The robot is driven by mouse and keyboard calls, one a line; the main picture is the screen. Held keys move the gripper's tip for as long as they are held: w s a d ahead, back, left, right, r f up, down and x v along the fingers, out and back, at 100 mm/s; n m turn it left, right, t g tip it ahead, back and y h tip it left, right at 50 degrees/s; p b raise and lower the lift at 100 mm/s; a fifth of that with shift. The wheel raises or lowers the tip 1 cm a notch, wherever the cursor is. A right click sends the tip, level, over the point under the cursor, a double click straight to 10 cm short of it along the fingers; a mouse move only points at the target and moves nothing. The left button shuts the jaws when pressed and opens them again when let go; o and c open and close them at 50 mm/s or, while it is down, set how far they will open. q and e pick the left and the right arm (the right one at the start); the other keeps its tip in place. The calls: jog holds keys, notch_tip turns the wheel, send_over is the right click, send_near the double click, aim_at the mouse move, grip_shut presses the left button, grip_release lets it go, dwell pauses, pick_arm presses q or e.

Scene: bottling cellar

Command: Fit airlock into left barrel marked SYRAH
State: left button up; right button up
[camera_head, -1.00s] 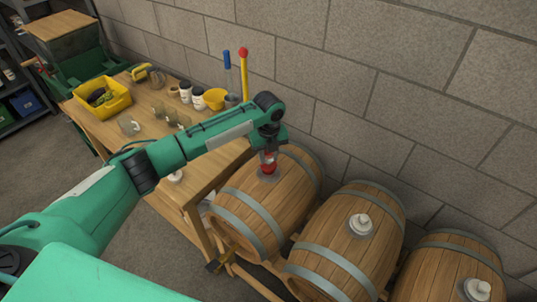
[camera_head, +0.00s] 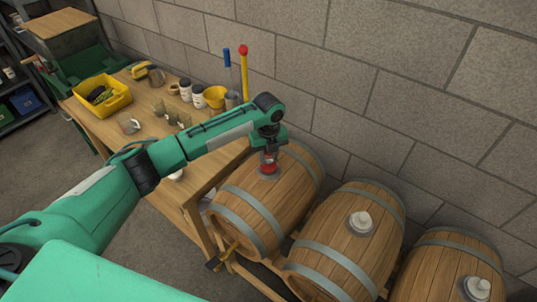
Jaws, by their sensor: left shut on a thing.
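The left barrel (camera_head: 255,212) lies on its side on a wooden rack, nearest the workbench. No SYRAH marking is readable from here. The airlock (camera_head: 269,168), with a red lower part, is upright over the round bung spot on top of this barrel. My left gripper (camera_head: 269,154) points down and is shut on the airlock. The airlock's lower end is at or very close to the bung spot; I cannot tell whether it is seated in the hole. My right gripper is not in view.
The middle barrel (camera_head: 345,240) and right barrel (camera_head: 450,268) carry white bungs. A wooden workbench (camera_head: 150,152) holds a yellow crate (camera_head: 118,100), glasses, jars and a yellow funnel (camera_head: 215,97). A block wall (camera_head: 420,90) stands close behind the barrels.

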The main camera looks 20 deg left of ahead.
pick_arm(q)
jog(key=o, duration=1.5)
jog(key=shift+o, duration=0.2)
jog(key=shift+r, duration=0.15)
jog(key=shift+r+p, duration=3.5)
jog(key=shift+r, duration=0.4)
